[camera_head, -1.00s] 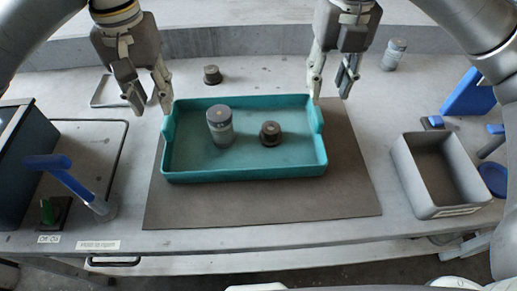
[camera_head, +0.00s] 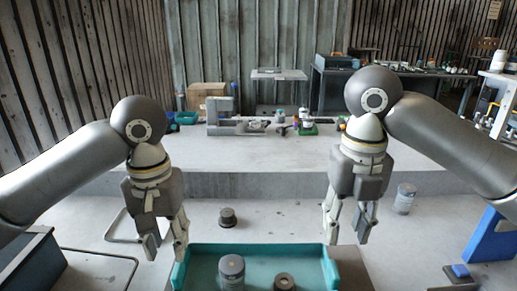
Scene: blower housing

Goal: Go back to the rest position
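My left gripper (camera_head: 166,248) hangs pointing down, open and empty, at the left end of the teal tray (camera_head: 262,250). My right gripper (camera_head: 346,232) hangs pointing down, open and empty, near the tray's right end. Its fingers are apart with nothing between them. The tray sits at the bottom of the view, its near part cut off. It holds a grey cylinder (camera_head: 232,270) at the left and a dark round part (camera_head: 284,283) at the right.
A dark round part (camera_head: 228,217) stands behind the tray. A grey cylinder (camera_head: 404,199) stands at the right, near a blue bracket (camera_head: 486,237). A raised grey ledge (camera_head: 270,150) crosses behind, carrying a grey device (camera_head: 222,115). A dark box (camera_head: 30,265) is at lower left.

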